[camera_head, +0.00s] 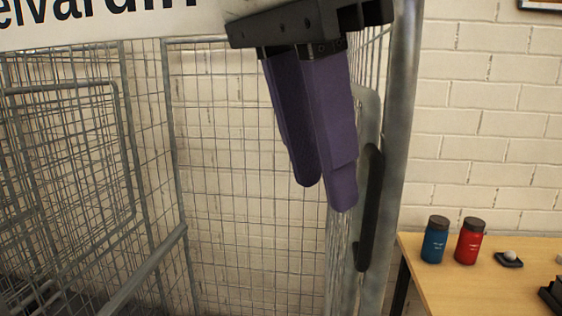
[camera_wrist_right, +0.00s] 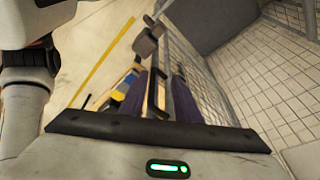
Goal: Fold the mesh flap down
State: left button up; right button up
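A grey wire-mesh cage fills the left and middle of the head view. A framed mesh panel (camera_head: 119,130) with a rounded upper corner stands at the left; I cannot tell for sure which panel is the flap. My right gripper (camera_head: 323,198) hangs in front of the mesh back wall (camera_head: 235,150), its two purple fingers pointing down. The wrist view shows a gap between its fingers (camera_wrist_right: 160,78), with nothing gripped. A black handle (camera_head: 370,208) on the cage's right side stands just right of the fingers; it also shows between them in the wrist view (camera_wrist_right: 153,92). My left gripper is out of view.
A grey upright post (camera_head: 403,120) rises right of the gripper. A wooden table (camera_head: 480,287) at the right carries a blue jar (camera_head: 434,243) and a red jar (camera_head: 469,245). A white lettered sign (camera_head: 205,22) crosses the top left. A brick wall (camera_head: 490,130) stands behind.

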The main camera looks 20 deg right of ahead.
aim_at(367, 203)
jog(key=d, duration=0.2)
jog(key=d+h, duration=0.1)
jog(key=shift+s+r, duration=0.25)
jog(key=x, duration=0.7)
jog(key=shift+s+d, duration=0.15)
grip_shut()
